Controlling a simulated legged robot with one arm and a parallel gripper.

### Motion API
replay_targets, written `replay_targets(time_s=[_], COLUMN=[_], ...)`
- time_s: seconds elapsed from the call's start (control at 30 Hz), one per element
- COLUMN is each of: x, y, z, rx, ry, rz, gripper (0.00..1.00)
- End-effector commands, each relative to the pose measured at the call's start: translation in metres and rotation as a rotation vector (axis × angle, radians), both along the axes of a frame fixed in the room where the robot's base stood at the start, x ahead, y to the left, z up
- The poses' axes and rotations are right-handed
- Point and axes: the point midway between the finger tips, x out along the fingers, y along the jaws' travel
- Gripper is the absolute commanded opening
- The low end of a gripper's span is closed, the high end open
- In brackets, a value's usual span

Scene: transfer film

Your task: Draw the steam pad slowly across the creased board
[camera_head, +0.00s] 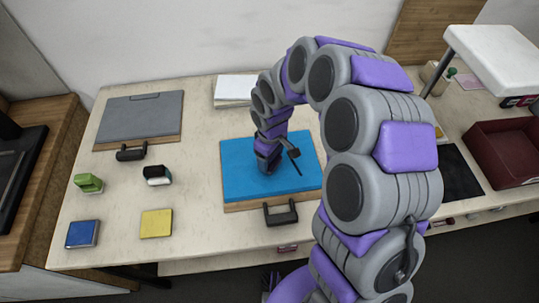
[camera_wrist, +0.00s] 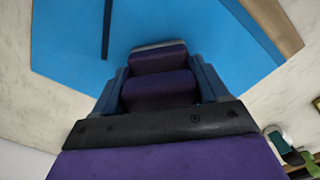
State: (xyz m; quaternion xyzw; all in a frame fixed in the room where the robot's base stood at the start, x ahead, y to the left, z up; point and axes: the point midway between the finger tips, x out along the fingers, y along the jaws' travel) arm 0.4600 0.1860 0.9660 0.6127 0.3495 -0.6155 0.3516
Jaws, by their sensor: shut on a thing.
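The blue board (camera_head: 236,172) lies on a wooden base in the middle of the table. Its blue face fills much of the upper wrist view (camera_wrist: 70,45). My gripper (camera_head: 268,165) points down over the middle of this board. In the wrist view my gripper (camera_wrist: 158,58) is shut, with a thin pale grey edge (camera_wrist: 158,45) showing at its tips. I take this for the steam pad, mostly hidden by the fingers. A thin dark bar (camera_head: 294,162) shows over the blue face beside my gripper. Contact with the board cannot be told.
A grey board (camera_head: 140,115) lies back left. Black handle-like pieces stand near it (camera_head: 131,151) and before the blue board (camera_head: 281,213). A black-and-white item (camera_head: 157,174), green item (camera_head: 88,183), blue block (camera_head: 83,234) and yellow pad (camera_head: 156,223) are left. A dark red tray (camera_head: 497,170) is right.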

Motion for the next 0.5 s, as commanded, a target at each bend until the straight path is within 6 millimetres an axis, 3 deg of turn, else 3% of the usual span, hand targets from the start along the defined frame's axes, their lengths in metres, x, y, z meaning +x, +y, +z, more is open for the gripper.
replay_targets(time_s=[0.5], x=[0.005], y=[-0.018], z=[0.001], rx=[0.000], ry=[-0.001], rz=[-0.002], gripper=[0.31])
